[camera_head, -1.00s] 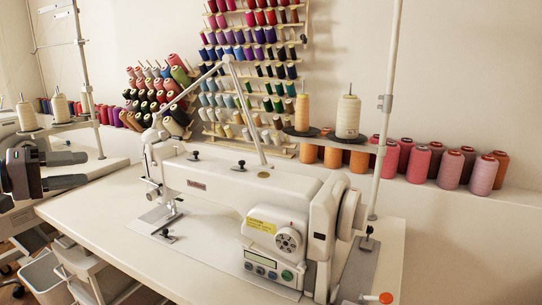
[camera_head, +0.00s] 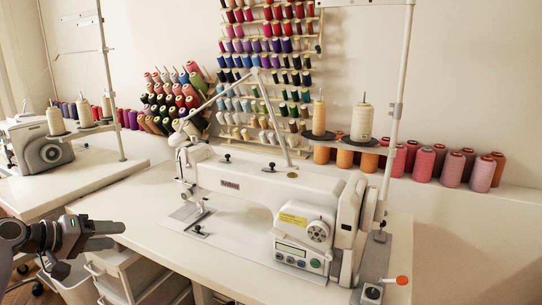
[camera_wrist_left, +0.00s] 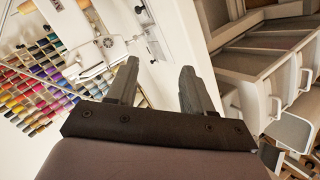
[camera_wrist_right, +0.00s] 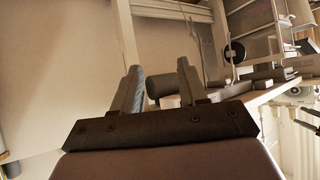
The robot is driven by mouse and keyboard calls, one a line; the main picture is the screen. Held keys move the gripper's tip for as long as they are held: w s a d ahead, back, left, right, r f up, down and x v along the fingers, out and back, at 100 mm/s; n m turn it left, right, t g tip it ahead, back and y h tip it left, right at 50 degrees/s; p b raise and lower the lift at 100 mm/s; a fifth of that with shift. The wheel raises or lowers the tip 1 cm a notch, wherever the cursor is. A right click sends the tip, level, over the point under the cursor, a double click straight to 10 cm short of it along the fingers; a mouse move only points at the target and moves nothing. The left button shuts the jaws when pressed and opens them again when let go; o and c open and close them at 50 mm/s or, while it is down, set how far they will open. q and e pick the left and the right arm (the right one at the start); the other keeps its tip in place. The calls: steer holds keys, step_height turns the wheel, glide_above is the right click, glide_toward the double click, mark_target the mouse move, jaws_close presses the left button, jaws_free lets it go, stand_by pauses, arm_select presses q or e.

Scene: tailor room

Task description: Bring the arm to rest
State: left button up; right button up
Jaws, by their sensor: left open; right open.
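My left gripper (camera_head: 116,235) is at the lower left in the head view, off the left front edge of the white sewing table (camera_head: 130,206). Its two dark fingers are apart with nothing between them; they also show in the left wrist view (camera_wrist_left: 158,68). My right gripper (camera_wrist_right: 158,68) shows only in the right wrist view, with its fingers apart and empty. The right arm is not in the head view.
A white sewing machine (camera_head: 262,198) stands on the table, right of my left gripper. White drawers (camera_head: 140,278) stand below. Thread cones (camera_head: 422,163) line a ledge behind. A second machine (camera_head: 45,148) is at far left.

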arm_select(q)
steer(key=s+d+f+m+g+y+p, duration=0.1)
steer(key=s+d+f+m+y+p, duration=0.15)
steer(key=s+d+f, duration=0.45)
steer(key=s+d+f+m+g+y+p, duration=0.1)
steer(key=s+d+f+y+p, duration=0.2)
steer(key=s+f, duration=0.5)
steer(key=s+d+r+m+t+p, duration=0.1)
steer(key=s+d+m+p, duration=0.3)
steer(key=s+d, duration=0.7)
steer(key=s+t+h+p, duration=0.1)
steer(key=s+p, duration=0.1)
steer(key=s, duration=0.1)
steer(key=shift+s+p, duration=0.35)
steer(key=shift+d+r, duration=0.1)
